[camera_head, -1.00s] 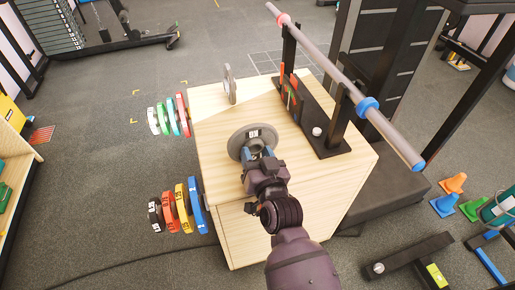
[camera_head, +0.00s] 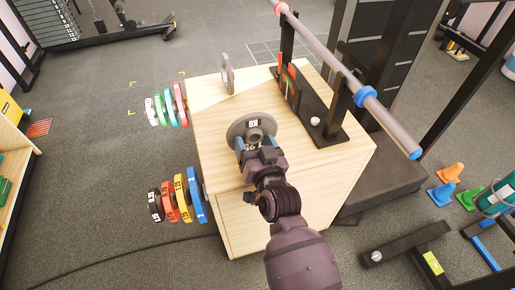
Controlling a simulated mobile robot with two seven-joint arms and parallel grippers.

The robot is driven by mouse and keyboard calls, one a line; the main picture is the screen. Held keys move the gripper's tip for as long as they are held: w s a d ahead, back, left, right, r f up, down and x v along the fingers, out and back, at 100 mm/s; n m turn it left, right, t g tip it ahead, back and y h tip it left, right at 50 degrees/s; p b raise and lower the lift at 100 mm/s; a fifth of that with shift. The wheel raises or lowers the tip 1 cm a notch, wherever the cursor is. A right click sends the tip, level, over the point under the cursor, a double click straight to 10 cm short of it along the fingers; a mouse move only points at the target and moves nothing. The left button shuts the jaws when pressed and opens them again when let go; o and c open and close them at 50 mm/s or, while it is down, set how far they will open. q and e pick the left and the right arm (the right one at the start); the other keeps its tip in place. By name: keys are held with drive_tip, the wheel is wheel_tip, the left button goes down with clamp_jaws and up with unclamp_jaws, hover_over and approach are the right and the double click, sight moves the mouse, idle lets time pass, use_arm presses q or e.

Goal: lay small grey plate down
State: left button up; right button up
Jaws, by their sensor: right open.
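A round grey plate (camera_head: 237,127) lies flat on the wooden box top, with a small label near its middle. A smaller grey plate (camera_head: 227,72) stands on its edge near the far left side of the box top. My right gripper (camera_head: 255,143) is open over the near part of the flat plate, its blue fingertips spread either side of a round hub-like part. I cannot tell whether the fingers touch the plate. My gripper and wrist hide the plate's near edge. My left gripper is out of view.
The wooden box (camera_head: 315,165) has bare top around the flat plate. A black rack (camera_head: 325,126) with a barbell (camera_head: 335,60) stands along its right side. Coloured plates hang at the left side, including a blue one (camera_head: 196,195) and a red one (camera_head: 180,97).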

drive_tip(key=shift+s+d+r, duration=0.15)
drive_tip(key=shift+s, duration=0.2)
use_arm(q)
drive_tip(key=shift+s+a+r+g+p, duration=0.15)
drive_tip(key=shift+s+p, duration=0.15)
drive_tip(key=shift+p, duration=0.4)
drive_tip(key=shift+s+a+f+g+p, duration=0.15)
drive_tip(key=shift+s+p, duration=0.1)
drive_tip(key=shift+p, duration=0.4)
use_arm(e)
drive_tip(key=v, duration=1.1)
drive_tip(key=shift+s, duration=0.15)
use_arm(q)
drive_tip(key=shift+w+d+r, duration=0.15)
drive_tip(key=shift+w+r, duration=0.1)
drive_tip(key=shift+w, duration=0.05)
